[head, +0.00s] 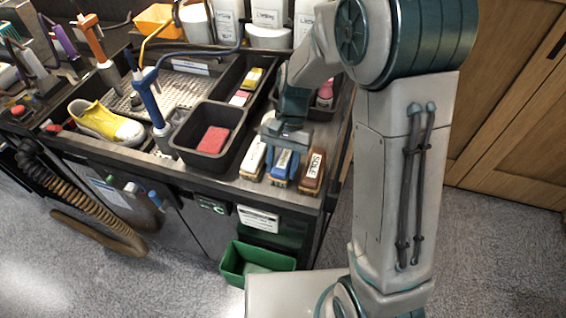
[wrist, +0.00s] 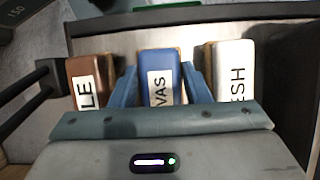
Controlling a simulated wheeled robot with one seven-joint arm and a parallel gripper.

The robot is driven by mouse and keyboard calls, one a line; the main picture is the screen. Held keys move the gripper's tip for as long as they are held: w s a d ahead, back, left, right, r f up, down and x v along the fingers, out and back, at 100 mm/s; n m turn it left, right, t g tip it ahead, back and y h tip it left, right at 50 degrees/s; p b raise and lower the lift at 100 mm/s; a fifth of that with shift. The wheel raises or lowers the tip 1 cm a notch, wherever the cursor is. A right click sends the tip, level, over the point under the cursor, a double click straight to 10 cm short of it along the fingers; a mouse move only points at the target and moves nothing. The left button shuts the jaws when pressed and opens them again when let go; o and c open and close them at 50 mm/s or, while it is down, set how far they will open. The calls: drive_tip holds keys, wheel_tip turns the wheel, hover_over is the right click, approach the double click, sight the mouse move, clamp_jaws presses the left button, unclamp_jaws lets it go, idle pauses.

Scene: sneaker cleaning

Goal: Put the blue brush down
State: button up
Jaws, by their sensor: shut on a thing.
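The blue brush (head: 283,168) is in the head view at the right front of the bench, between a white brush and a brown brush. In the wrist view the blue brush (wrist: 160,80) has a white label with part of "VAS" showing. My gripper (wrist: 160,88) has one finger on each side of it and is shut on it. In the head view my gripper (head: 286,136) reaches down from above onto the brush. The underside of the brush is hidden, so I cannot tell if it touches the bench top.
The white brush (head: 253,158) stands close on the left and the brown brush (head: 312,173) close on the right. A black tray with a red block (head: 213,140) lies to the left. A yellow shoe (head: 105,123) is further left. A green bin (head: 255,262) hangs below the bench front.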

drive_tip(key=shift+f, duration=0.15)
drive_tip(key=o, duration=1.3)
drive_tip(key=v, duration=1.2)
drive_tip(key=shift+r+b, duration=0.2)
drive_tip(key=shift+b, duration=0.15)
drive_tip(key=shift+s, duration=0.1)
